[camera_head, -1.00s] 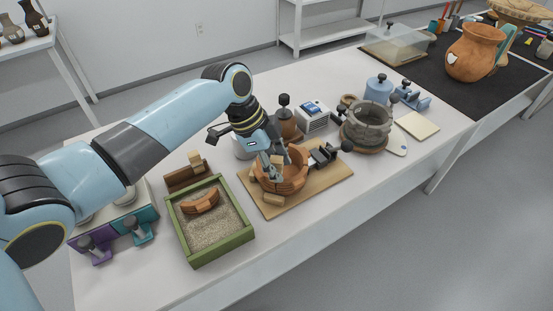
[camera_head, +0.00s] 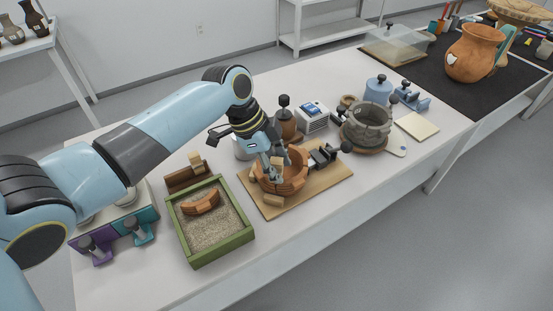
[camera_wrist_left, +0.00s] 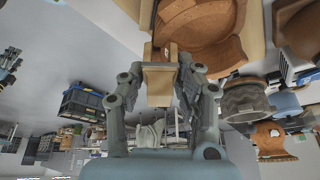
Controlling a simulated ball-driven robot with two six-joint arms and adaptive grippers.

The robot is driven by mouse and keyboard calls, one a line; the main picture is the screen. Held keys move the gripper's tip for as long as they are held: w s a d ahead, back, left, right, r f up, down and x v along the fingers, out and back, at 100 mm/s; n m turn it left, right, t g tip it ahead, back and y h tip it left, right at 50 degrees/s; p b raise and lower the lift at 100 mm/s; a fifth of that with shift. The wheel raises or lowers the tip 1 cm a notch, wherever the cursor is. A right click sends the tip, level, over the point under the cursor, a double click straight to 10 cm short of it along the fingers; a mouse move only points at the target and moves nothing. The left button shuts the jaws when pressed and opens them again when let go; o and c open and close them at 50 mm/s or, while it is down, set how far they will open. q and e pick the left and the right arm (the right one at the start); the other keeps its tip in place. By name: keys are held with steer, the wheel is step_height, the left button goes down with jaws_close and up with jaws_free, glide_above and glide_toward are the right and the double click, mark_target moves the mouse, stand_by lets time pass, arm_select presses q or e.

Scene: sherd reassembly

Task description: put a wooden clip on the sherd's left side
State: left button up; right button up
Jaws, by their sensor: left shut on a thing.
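The reddish-brown pot (camera_head: 290,185) stands on a wooden board (camera_head: 325,184) in the head view. My left gripper (camera_head: 273,174) is at the pot's near left part, pointing down. In the left wrist view the gripper (camera_wrist_left: 160,95) is shut on a pale wooden clip (camera_wrist_left: 159,77). The clip's far end lies close to the brown pot wall (camera_wrist_left: 205,30); I cannot tell whether it grips the wall. Other wooden clips sit at the pot's front (camera_head: 275,201) and left. The gripper partly hides the pot. My right gripper is not in view.
A green sand tray (camera_head: 248,236) holding a curved sherd (camera_head: 201,202) is left of the board. A wooden rack (camera_head: 185,178) stands behind the tray. A black clamp (camera_head: 325,155) is at the pot's right, and a grey pot (camera_head: 367,128) stands further right.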

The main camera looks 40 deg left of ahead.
arm_select(q)
steer(key=shift+f, duration=0.2)
stand_by(0.4)
steer(key=shift+r+m+g, duration=0.25)
steer(key=shift+m+g, duration=0.15)
steer(key=shift+m, duration=0.6)
steer(key=shift+f, duration=0.2)
stand_by(0.4)
steer(key=shift+s+r+n+p, duration=0.1)
steer(key=shift+r+n+p, duration=0.15)
steer(key=shift+n+p, duration=0.4)
stand_by(0.5)
steer(key=shift+f, duration=0.1)
stand_by(0.6)
steer(key=shift+f, duration=0.2)
stand_by(0.5)
